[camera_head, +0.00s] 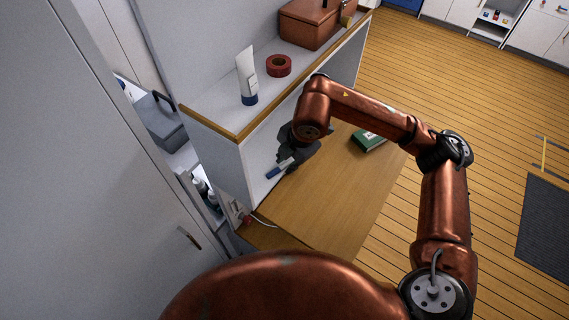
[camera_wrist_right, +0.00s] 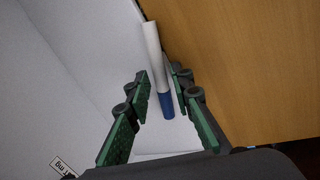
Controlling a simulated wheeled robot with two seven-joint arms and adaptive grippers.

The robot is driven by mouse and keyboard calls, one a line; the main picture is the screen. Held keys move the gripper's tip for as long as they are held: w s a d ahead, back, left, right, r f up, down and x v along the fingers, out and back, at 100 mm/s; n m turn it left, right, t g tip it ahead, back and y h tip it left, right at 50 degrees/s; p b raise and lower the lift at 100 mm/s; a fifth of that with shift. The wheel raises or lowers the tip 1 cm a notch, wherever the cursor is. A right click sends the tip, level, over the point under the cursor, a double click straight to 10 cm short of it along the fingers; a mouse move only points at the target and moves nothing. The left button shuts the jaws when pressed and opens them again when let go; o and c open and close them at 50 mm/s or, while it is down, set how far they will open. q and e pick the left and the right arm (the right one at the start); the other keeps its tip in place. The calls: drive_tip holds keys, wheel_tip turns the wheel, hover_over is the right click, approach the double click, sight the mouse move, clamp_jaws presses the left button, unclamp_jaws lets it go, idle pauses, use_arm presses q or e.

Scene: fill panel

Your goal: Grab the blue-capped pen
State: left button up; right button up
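The pen (camera_head: 279,168) has a white body and a blue cap. It shows by the foot of the shelf unit's white side, at the inner edge of the wooden desk top. My right gripper (camera_head: 292,160) is right at the pen and hides part of it. In the right wrist view the pen (camera_wrist_right: 158,70) has its blue cap nearer the camera. The green-padded fingers of my right gripper (camera_wrist_right: 160,80) stand apart on either side of it, with a gap visible on the left. My left gripper is not in view.
A green book (camera_head: 368,140) lies on the wooden desk top (camera_head: 315,205). Above, the shelf (camera_head: 215,108) holds a white tube (camera_head: 246,72), a red tape roll (camera_head: 279,66) and a brown box (camera_head: 308,24). The white panel stands close beside my right gripper. The near desk top is mostly clear.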

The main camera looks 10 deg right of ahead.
drive_tip(key=shift+c, duration=0.7)
clamp_jaws()
drive_tip(key=shift+r, duration=0.1)
